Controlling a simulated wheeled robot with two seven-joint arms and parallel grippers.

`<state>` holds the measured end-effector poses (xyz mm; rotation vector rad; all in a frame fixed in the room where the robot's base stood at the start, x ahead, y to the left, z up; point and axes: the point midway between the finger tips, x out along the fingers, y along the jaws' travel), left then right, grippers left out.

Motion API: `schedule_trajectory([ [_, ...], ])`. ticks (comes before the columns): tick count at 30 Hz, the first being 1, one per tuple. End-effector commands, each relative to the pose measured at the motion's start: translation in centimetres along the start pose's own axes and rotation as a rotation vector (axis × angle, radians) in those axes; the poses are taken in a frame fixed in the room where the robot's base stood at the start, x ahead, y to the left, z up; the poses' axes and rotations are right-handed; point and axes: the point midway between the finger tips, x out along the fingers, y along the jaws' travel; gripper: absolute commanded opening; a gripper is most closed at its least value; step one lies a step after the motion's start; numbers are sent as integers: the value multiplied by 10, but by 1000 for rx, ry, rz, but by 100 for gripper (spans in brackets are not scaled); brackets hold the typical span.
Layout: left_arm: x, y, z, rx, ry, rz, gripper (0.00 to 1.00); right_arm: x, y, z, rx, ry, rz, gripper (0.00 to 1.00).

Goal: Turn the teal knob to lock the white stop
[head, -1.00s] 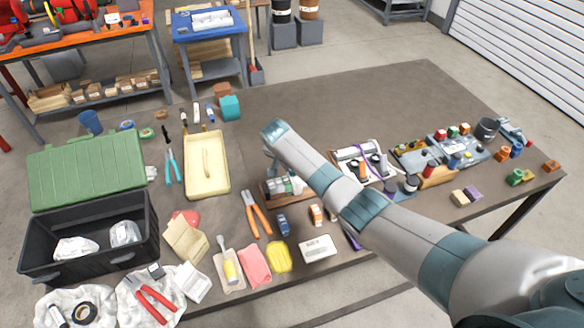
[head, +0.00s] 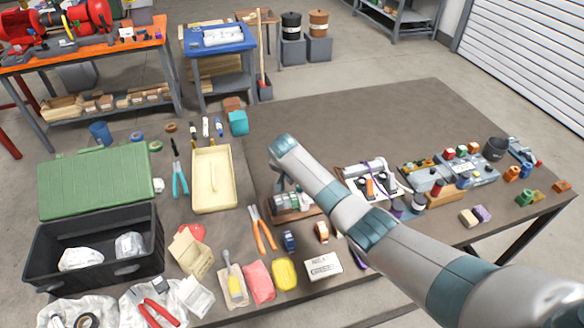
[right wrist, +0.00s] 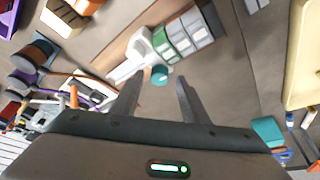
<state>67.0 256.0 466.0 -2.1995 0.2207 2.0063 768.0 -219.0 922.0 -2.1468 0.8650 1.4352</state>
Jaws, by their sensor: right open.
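The teal knob (right wrist: 160,75) shows in the right wrist view beside the white stop (right wrist: 141,48), at the end of a row of green and grey blocks (right wrist: 184,36) on a brown wooden base. In the head view this assembly (head: 294,202) sits mid-table, partly hidden by my right arm; I cannot make out the knob there. My right gripper (right wrist: 157,84) is open and empty. In the right wrist view the knob appears between its fingertips, near the left one; I cannot tell the height gap. My left gripper is not in view.
Orange-handled pliers (head: 262,230) lie left of the assembly, with a cream tray (head: 213,208) beyond them. A small blue item (head: 290,241) and an orange-and-white item (head: 322,232) lie in front. The far middle of the table (head: 330,120) is clear.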

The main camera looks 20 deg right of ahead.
Motion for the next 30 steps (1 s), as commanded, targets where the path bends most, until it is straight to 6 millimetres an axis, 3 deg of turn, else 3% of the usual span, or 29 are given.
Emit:
schedule_trajectory([
  [8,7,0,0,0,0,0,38,-28,-1,0,1,1,-4,41],
  [26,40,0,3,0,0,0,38,-138,-1,0,1,3,-5,41],
  [30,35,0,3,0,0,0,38,-158,-1,0,1,1,-2,41],
])
